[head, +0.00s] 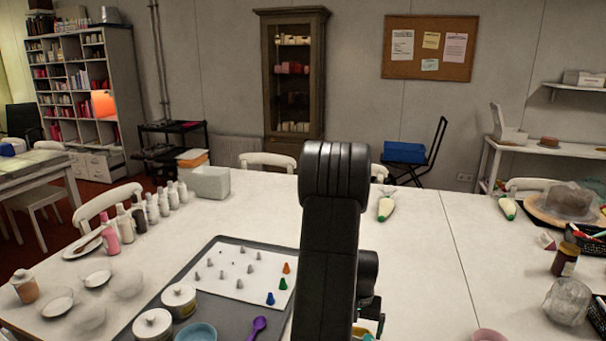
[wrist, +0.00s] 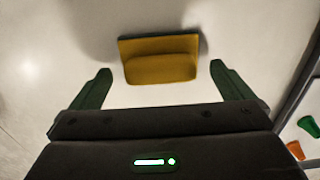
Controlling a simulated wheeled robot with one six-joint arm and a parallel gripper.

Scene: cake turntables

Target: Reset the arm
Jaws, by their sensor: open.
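My gripper (wrist: 160,80) is open in the wrist view, with its two green fingers spread wide apart. A yellow-brown block-like object (wrist: 160,60) lies on the white table between and just beyond the fingertips, and the fingers do not touch it. In the head view my dark arm stands upright at the centre and hides most of the gripper; only a small green part shows low at its right side.
A grey mat (head: 222,311) with a white sheet (head: 237,266) of piping tips, lidded pots and a purple spoon (head: 258,327) lies left of my arm. Bottles (head: 124,222) stand farther left.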

